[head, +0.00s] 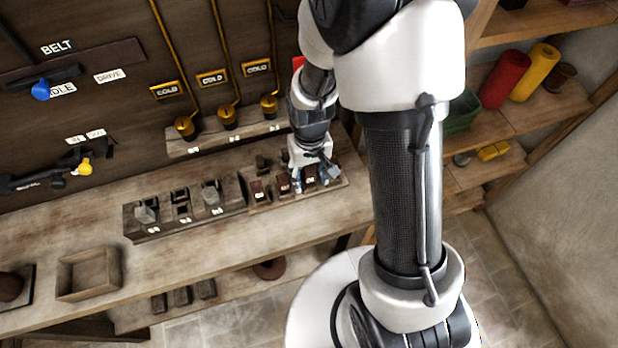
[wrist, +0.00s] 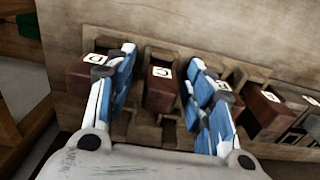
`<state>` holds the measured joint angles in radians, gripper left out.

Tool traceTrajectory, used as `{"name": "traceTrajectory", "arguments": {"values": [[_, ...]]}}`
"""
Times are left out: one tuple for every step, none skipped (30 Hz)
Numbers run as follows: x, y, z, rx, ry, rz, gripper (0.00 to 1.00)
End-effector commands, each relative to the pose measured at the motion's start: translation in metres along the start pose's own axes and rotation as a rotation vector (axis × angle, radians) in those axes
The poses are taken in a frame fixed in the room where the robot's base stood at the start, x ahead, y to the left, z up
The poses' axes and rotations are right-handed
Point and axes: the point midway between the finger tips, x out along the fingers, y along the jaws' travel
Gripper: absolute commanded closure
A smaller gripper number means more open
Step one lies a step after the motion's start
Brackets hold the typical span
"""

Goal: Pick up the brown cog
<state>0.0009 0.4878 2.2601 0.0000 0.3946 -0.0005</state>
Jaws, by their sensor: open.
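Several brown blocks with white labels sit in slots of a wooden rack (head: 262,206) on the bench; I take these as the cogs. My gripper (head: 315,180) is low over the rack's right end. In the wrist view my gripper (wrist: 162,90) is open, and its blue-padded fingers stand on either side of one brown cog (wrist: 158,95). Another brown cog (wrist: 80,78) is left of the left finger, and one more (wrist: 262,116) is to the right. The right finger hides part of the rack.
A rack with grey pieces (head: 185,208) stands left on the bench. An empty wooden tray (head: 88,274) is farther left. Gold pipes labelled COLD (head: 228,116) come down behind the bench. Shelves with red (head: 505,80) and yellow rolls (head: 535,72) are at right.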

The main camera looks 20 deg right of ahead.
Motion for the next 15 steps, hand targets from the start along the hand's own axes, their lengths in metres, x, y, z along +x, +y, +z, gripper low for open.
{"name": "traceTrajectory", "arguments": {"values": [[0.0048, -0.0002, 0.0001, 0.000, -0.001, 0.000, 0.52], [0.0053, -0.0002, 0.0000, 0.000, 0.000, 0.000, 0.52], [0.0050, -0.0002, -0.0001, 0.000, 0.000, 0.000, 0.52], [0.0045, -0.0002, -0.0002, 0.000, 0.001, 0.000, 0.52], [0.0041, -0.0003, -0.0002, 0.000, 0.001, 0.000, 0.52], [0.0038, -0.0003, -0.0002, 0.000, 0.001, 0.000, 0.52], [0.0037, -0.0003, -0.0002, 0.000, 0.001, 0.000, 0.52], [0.0037, -0.0003, -0.0002, 0.000, 0.001, 0.000, 0.53], [0.0037, -0.0003, -0.0002, 0.000, 0.001, 0.000, 0.56], [0.0037, -0.0003, -0.0002, 0.000, 0.001, 0.000, 0.58], [0.0036, -0.0003, -0.0002, 0.000, 0.001, 0.000, 0.60], [0.0036, -0.0003, -0.0002, 0.000, 0.001, 0.000, 0.62], [0.0036, -0.0003, -0.0002, 0.000, 0.001, 0.000, 0.64], [0.0036, -0.0003, -0.0002, 0.000, 0.001, 0.000, 0.66], [0.0036, -0.0003, -0.0002, 0.000, 0.001, 0.000, 0.69]]}}
